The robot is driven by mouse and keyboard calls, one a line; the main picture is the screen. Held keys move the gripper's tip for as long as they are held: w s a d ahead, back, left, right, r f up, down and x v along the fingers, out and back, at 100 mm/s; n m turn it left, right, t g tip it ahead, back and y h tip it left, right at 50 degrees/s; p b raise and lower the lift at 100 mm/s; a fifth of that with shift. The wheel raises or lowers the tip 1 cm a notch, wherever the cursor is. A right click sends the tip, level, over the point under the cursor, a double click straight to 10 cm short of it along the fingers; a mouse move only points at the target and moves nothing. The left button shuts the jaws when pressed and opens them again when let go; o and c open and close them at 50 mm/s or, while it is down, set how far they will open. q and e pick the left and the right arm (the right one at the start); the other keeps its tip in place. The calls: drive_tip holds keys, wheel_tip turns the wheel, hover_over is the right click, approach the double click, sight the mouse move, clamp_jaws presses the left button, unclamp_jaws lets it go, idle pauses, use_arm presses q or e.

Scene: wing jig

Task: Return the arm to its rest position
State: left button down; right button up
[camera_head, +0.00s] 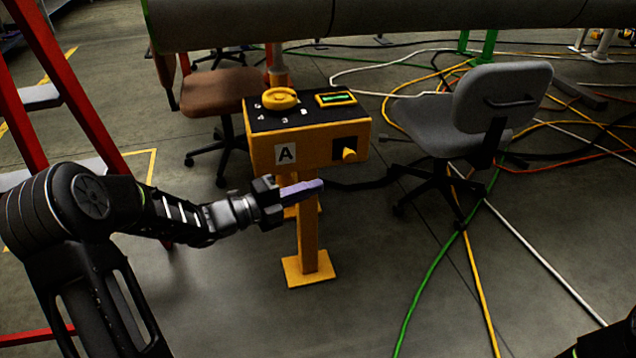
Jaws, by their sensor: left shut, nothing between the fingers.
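My left arm comes in from the left, bent at the elbow and reaching across to the middle. My left gripper (318,186) is shut and empty, its pale purple fingers pointing right. In the picture it lies just below the yellow box marked A (309,154) and in front of its post (308,235). I cannot tell how far apart the gripper and the post are. A dark part of my body shows at the bottom right corner, but my right gripper is not in view.
A red ladder (63,75) stands at the left. A brown chair (215,92) and a grey chair (503,97) stand on either side of the box. A large grey cylinder (380,22) spans the top. Cables (423,285) cross the floor at the right.

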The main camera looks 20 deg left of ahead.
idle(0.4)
